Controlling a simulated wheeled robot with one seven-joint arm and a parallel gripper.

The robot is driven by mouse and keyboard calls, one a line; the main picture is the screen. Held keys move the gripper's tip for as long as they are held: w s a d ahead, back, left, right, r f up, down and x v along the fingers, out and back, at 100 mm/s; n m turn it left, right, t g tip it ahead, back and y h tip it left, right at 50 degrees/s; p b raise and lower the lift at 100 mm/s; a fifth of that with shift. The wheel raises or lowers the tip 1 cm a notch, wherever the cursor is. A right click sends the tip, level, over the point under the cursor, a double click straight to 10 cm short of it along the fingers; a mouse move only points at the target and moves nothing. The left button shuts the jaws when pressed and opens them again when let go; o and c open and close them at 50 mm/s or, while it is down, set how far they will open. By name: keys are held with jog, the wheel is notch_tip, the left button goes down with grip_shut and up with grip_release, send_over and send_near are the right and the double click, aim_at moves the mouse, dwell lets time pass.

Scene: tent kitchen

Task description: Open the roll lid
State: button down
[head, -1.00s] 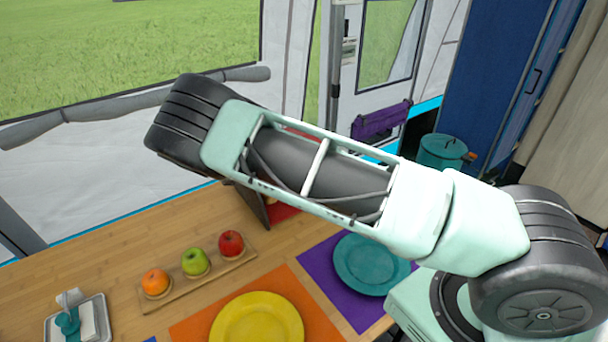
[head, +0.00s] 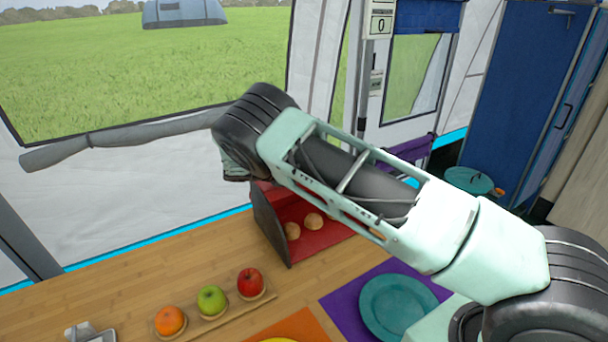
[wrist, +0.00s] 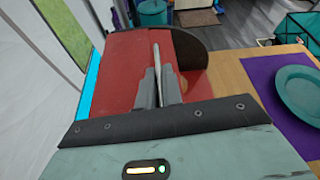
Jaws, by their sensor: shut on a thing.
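The bread box has a dark side panel (head: 269,227) and a red inside, and stands on the wooden counter in the head view. Its front is at least partly open, and round buns (head: 313,221) show inside. My arm covers its top and right part. In the wrist view, the red curved surface (wrist: 118,72), which looks like the roll lid, lies beneath my gripper (wrist: 158,82). Its fingers are shut on a thin pale bar (wrist: 156,56), apparently the lid's handle. The gripper's fingers are hidden in the head view.
A wooden board (head: 232,317) with an orange, a green apple and a red apple lies before the box. A teal plate (head: 396,306) on a purple mat is to the right. The tent wall (head: 130,180) stands close behind the counter.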

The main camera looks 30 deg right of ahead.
jog(key=shift+f, duration=0.1)
jog(key=c, duration=1.6)
grip_release()
jog(key=shift+o, duration=0.2)
jog(key=b+v, duration=0.3)
jog(key=v, duration=1.4)
jog(key=shift+a, duration=0.2)
